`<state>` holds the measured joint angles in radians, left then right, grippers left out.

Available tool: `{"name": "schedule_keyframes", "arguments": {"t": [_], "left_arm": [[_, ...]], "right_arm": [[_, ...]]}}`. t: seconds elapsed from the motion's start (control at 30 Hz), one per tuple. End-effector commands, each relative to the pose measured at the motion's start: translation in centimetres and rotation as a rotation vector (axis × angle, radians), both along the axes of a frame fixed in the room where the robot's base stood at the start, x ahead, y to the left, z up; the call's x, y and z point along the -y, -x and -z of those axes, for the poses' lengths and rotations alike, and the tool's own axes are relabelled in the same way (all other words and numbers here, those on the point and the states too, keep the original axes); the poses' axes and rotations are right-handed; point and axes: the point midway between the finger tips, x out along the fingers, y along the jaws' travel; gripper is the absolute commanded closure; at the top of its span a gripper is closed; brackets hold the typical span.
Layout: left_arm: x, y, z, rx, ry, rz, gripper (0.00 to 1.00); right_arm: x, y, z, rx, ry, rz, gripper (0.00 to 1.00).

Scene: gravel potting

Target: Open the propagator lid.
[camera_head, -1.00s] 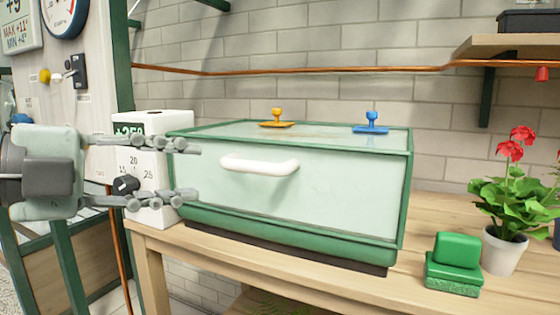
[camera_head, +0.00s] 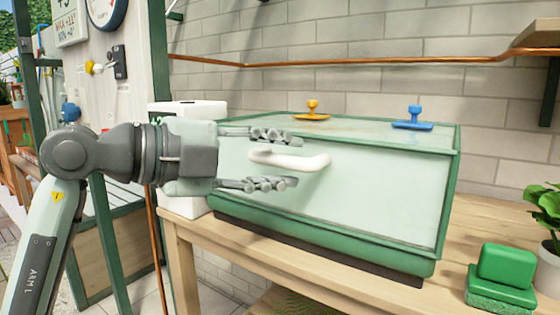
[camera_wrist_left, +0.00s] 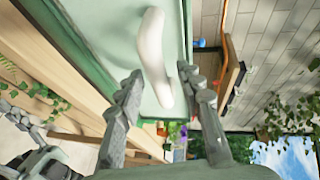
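The propagator (camera_head: 380,190) is a green-framed box with pale translucent panels, its lid closed, on the wooden bench. A white bar handle (camera_head: 305,161) sits on its front panel. My left gripper (camera_head: 293,162) is open, its fingers pointing right across the left part of the handle. In the left wrist view the handle (camera_wrist_left: 153,55) lies ahead, between the lines of the two open fingers (camera_wrist_left: 160,85); contact cannot be told.
A white control box (camera_head: 187,108) stands behind my left gripper. A green block (camera_head: 504,270) and a potted plant (camera_head: 547,215) stand at the right.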

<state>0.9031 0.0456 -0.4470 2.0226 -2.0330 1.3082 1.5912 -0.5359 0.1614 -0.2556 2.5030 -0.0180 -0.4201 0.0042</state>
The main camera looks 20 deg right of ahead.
Motion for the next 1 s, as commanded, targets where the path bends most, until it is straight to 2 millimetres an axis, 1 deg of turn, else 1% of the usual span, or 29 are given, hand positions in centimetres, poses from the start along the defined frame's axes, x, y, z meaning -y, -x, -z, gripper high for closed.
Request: {"name": "schedule_keyframes", "arguments": {"t": [0.23,0.27,0.5,0.57,1.0], "left_arm": [[0.15,-0.05,0.03,0.001,0.0,-0.001,0.63],[0.15,-0.05,0.03,0.001,0.0,-0.001,0.65],[0.12,-0.03,0.02,0.001,0.0,0.0,0.94],[0.12,-0.03,0.02,0.0,0.0,0.0,1.0],[0.13,-0.03,-0.08,-0.001,-0.002,0.0,1.0]], "right_arm": [[-0.01,0.0,-0.07,0.002,-0.002,0.0,0.6],[-0.01,0.0,-0.08,0.002,-0.002,0.0,0.6],[-0.02,0.0,-0.09,0.003,-0.001,0.0,0.6],[-0.02,0.0,-0.09,0.003,-0.001,0.0,0.6],[-0.02,0.0,-0.1,-0.001,0.0,0.0,0.6]]}}
